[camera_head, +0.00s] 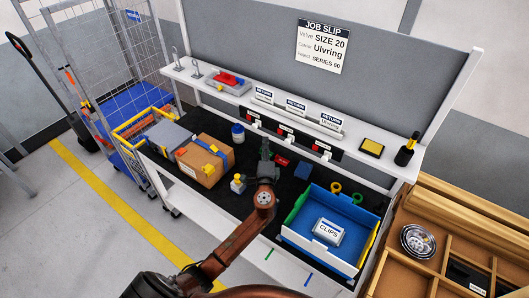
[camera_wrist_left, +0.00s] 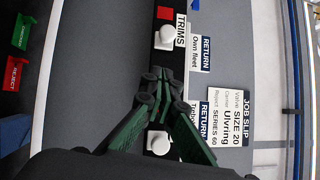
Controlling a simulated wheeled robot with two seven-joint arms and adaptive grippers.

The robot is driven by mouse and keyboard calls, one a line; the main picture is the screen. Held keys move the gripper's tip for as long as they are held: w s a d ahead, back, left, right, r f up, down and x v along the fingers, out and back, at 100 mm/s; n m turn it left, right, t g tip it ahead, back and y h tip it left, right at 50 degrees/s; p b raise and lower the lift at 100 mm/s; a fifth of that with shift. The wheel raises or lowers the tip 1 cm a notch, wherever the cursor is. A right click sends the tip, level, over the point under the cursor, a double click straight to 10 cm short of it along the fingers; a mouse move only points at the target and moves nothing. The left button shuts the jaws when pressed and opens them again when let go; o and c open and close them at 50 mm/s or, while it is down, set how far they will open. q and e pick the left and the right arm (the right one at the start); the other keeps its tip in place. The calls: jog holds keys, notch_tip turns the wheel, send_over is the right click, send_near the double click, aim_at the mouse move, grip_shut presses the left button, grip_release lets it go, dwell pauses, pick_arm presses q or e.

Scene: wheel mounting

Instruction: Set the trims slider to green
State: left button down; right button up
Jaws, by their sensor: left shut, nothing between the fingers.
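The slider labelled TRIMS shows in the left wrist view, with a white knob (camera_wrist_left: 165,37) beside a red square (camera_wrist_left: 163,13) at the top. The TRIMS label (camera_wrist_left: 181,30) is right of the knob. No green mark shows on this slider; my fingers cover part of the dark strip below. My left gripper (camera_wrist_left: 160,76) is shut and empty, its tips below the TRIMS knob and apart from it in the picture. In the head view my left gripper (camera_head: 266,150) is in front of the slider strip; I cannot tell there which slider is TRIMS. My right gripper is out of view.
Another white knob (camera_wrist_left: 158,142) lies below my fingers. RETURN signs (camera_head: 296,106) stand on the shelf above the strip.

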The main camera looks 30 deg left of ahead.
aim_at(258, 125)
pick_arm(q)
jog(key=a, duration=0.1)
jog(key=w+a, duration=0.1)
jog(key=a, duration=0.1)
jog(key=w+a+p, duration=0.1)
jog(key=shift+w+a+r, duration=0.1)
jog(key=shift+a+r, duration=0.15)
jog(key=shift+r, duration=0.15)
jog(key=shift+a, duration=0.15)
jog(key=a, duration=0.2)
jog(key=a+b, duration=0.1)
jog(key=a, duration=0.1)
jog(key=a+b, duration=0.1)
jog(key=shift+w+a, duration=0.25)
jog(key=shift+a, duration=0.15)
